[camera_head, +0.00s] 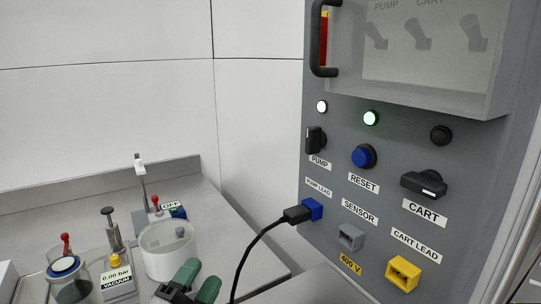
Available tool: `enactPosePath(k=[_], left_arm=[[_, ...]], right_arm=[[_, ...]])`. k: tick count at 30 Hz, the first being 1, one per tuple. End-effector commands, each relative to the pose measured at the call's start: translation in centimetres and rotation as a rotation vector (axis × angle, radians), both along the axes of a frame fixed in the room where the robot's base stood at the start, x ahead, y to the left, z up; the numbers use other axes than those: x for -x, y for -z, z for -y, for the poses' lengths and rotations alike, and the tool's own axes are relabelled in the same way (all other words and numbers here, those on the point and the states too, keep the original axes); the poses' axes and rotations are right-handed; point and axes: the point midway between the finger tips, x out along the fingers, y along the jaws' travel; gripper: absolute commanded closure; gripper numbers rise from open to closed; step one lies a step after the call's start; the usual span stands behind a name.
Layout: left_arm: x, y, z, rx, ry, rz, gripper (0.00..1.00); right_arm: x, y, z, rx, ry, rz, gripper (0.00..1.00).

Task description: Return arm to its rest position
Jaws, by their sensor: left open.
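My left gripper (197,282) shows at the bottom edge with its green fingers open, in front of the white cylinder. Nothing shows between its fingers; the rest of the arm is cut off by the frame. My right gripper is not in view. A black plug (295,214) sits in the blue socket (313,209) by the PUMP LEAD label. Its black cable (250,246) hangs down to the bottom edge, to the right of my left gripper and apart from it.
A grey control panel (330,185) fills the right side, with knobs, a lit green lamp (370,118) and an empty yellow socket (403,274).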

Motion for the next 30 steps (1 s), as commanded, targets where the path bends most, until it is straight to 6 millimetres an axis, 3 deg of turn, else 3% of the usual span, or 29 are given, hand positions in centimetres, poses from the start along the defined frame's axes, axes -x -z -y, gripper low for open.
enactPosePath(k=[5,9,12,18,24,25,30], left_arm=[[2.0,7.7,-4.9,0.305,-0.251,-0.465,0.5],[6.4,14.5,-7.5,0.483,-0.429,-0.843,0.5],[10.2,18.3,-8.3,0.566,-0.53,-1.077,0.5],[17.4,22.7,-8.6,0.656,-0.669,-1.434,0.5],[23.9,24.7,-8.3,0.699,-0.767,-1.724,0.5],[24.5,25.0,-8.2,0.702,-0.778,-1.754,0.5],[22.9,28.9,-8.1,0.688,-0.783,-1.756,0.5]], right_arm=[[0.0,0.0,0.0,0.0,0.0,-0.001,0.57],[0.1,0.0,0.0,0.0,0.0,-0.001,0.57],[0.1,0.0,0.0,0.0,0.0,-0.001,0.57],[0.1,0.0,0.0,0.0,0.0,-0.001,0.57],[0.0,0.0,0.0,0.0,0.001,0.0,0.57],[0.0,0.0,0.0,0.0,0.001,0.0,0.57],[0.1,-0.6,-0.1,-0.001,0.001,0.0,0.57]])
